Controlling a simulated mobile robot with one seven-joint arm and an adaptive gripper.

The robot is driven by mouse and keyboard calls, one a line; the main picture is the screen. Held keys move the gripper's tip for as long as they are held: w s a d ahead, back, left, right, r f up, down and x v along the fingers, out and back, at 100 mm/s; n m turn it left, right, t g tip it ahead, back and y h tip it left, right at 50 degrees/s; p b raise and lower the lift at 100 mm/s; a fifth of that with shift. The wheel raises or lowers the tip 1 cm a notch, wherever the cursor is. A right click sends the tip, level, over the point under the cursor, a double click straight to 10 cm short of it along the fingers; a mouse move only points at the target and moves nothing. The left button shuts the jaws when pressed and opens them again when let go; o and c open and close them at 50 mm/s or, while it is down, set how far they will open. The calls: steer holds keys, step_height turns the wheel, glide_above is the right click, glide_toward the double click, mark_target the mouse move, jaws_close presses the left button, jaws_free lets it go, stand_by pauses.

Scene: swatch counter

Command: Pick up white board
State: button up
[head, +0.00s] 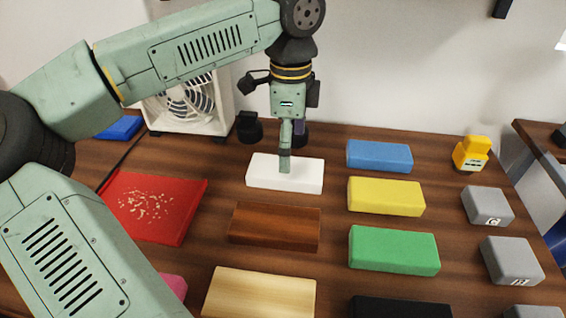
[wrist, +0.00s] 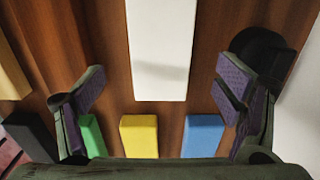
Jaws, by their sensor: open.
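The white board (head: 305,179) lies flat on the wooden counter, in the back row of blocks. In the head view my gripper (head: 285,163) is pointed down over it, and its fingers hide part of the board's top. In the wrist view the white board (wrist: 160,50) runs from the top edge to the middle. The gripper's fingers (wrist: 152,92) stand wide apart, one on each side of the board, with nothing between them touching either pad. Whether the fingertips are level with the board cannot be told.
A brown block (head: 275,226) lies just in front of the board. Blue (head: 379,156), yellow (head: 386,196) and green (head: 393,249) blocks lie to the right. A red tray (head: 185,225) is at left. A fan (head: 215,105) and a dark round object (head: 249,127) stand behind.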

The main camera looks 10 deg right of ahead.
steer(key=f+p, duration=0.1)
steer(key=f, duration=0.2)
steer(key=f+p, duration=0.1)
steer(key=f, duration=0.2)
steer(key=shift+w+a, duration=0.15)
steer(key=shift+a, duration=0.05)
steer(key=shift+c, duration=0.2)
steer(key=c, duration=1.3)
steer(key=shift+a+r+b, duration=0.1)
steer(key=shift+r+b, duration=0.1)
steer(key=shift+b, duration=0.35)
steer(key=r, duration=0.2)
steer(key=r+b, duration=0.1)
steer(key=r, duration=0.1)
steer(key=s+r+b, duration=0.1)
steer(key=r, duration=0.1)
steer(key=shift+a+r, duration=0.2)
steer(key=s+a+b, duration=0.1)
steer(key=s+a, duration=0.1)
steer(key=s, duration=0.3)
steer(key=s+a+b, duration=0.1)
steer(key=s+a, duration=0.1)
steer(key=s, duration=0.4)
steer(key=s+a+b, duration=0.2)
steer(key=s+a, duration=0.1)
steer(key=s, duration=0.3)
steer(key=shift+s+a+r, duration=0.1)
steer(key=shift+s, duration=0.15)
